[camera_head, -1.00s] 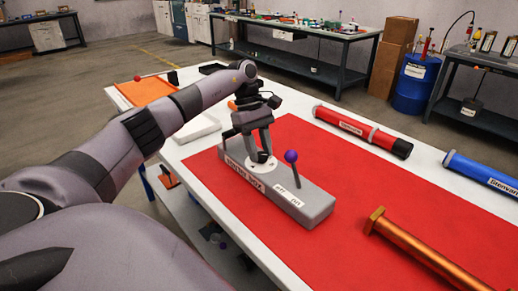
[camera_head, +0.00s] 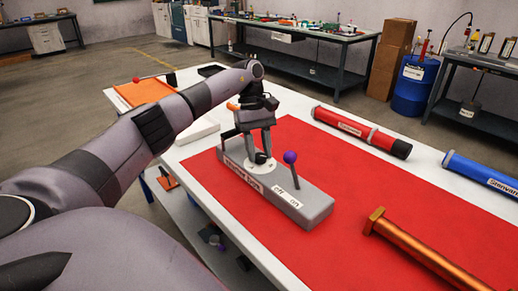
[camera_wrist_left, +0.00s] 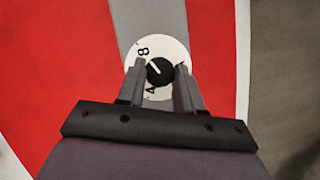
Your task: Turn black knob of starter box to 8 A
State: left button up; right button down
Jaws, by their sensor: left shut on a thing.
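The grey starter box (camera_head: 311,205) lies on the red mat with a white dial (camera_head: 252,167) near its far left end. The black knob (camera_head: 261,157) sits on the dial. My left gripper (camera_head: 257,155) comes down from above, its fingers on either side of the knob, shut on it. In the left wrist view, the black knob (camera_wrist_left: 160,71) is between the fingertips of my left gripper (camera_wrist_left: 159,72). Its white mark points to the upper left, roughly toward the 8. The 4 is lower left; the dial's right side is partly hidden. My right gripper is not in view.
A purple-topped lever (camera_head: 291,158) stands on the box close to my gripper, by the OFF and ON labels. A red tube (camera_head: 350,128), a blue tube (camera_head: 485,173) and an orange tube (camera_head: 425,252) lie to the right. The red mat (camera_head: 345,235) between is clear.

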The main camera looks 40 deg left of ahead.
pick_arm(q)
jog(key=o, duration=1)
jog(key=shift+o, duration=0.2)
jog(key=shift+r, duration=0.1)
jog(key=v, duration=0.7)
